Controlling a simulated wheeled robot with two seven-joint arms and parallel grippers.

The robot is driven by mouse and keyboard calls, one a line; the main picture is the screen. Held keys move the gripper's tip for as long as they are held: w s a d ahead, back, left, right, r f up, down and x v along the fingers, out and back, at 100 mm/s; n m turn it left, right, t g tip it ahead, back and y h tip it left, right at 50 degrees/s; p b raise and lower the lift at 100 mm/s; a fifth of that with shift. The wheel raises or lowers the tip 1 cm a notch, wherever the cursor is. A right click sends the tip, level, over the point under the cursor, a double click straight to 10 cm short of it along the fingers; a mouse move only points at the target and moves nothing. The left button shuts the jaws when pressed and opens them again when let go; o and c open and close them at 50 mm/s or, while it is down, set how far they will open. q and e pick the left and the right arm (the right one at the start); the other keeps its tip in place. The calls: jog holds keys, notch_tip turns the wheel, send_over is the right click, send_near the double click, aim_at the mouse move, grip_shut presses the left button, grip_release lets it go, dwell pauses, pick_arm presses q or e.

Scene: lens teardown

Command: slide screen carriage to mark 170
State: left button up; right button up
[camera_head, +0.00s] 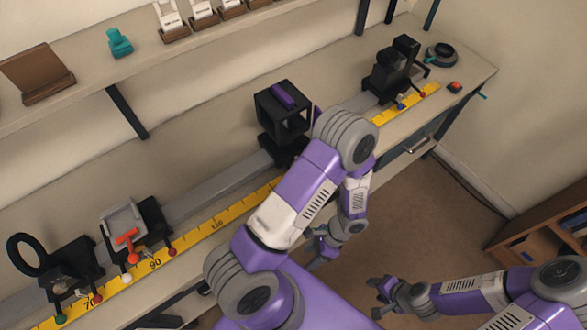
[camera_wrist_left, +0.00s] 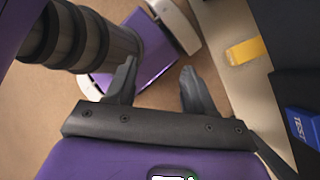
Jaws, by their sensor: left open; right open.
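A long grey rail (camera_head: 205,192) runs along the bench with a yellow scale (camera_head: 205,230) in front; marks near 70 and 90 are readable. A carriage with a pale grey plate (camera_head: 122,218) and an orange knob (camera_head: 127,243) stands near 90, possibly the screen carriage; I cannot tell for sure. My left gripper (camera_head: 322,246) is open and empty, off the bench's front edge; its spread fingers show in the left wrist view (camera_wrist_left: 158,88). My right gripper (camera_head: 384,296) is open and empty above the floor, apart from every carriage.
A black ring holder (camera_head: 28,254) stands near 70. A black box-like carriage (camera_head: 283,108) sits mid-rail, partly behind my left arm. A black carriage (camera_head: 388,75) stands towards the far right, with a round dark part (camera_head: 442,54) beyond it. A shelf (camera_head: 85,100) runs behind.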

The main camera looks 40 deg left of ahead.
pick_arm(q)
jog(key=w+a+r+m+t+y+b, duration=0.1)
jog(key=w+a+r+m+t+y, duration=0.1)
jog(key=w+a+r+y, duration=0.1)
jog(key=w+a+r+m+t+y+b, duration=0.1)
jog(key=w+a+r+m+t+y, duration=0.1)
jog(key=w+r+y, duration=0.3)
jog(key=w+a+r+m+t+y+b, duration=0.1)
jog(key=w+a+r+m+t+y, duration=0.1)
jog(key=y, duration=0.5)
jog(key=shift+w+a+r+t, duration=0.4)
jog(key=shift+w+a+r, duration=0.1)
jog(key=shift+w+a, duration=0.25)
jog(key=shift+w+a+r+t, duration=0.4)
jog(key=shift+w+a+r, duration=0.15)
jog(key=shift+a, duration=0.2)
jog(key=shift+w+a+r+y, duration=0.15)
jog(key=shift+a+r+y, duration=0.05)
jog(key=shift+a+y, duration=0.1)
jog(key=a, duration=0.7)
jog(key=shift+w+a+r+b, duration=0.1)
jog(key=shift+w+b, duration=0.25)
jog(key=shift+b, duration=0.05)
grip_shut()
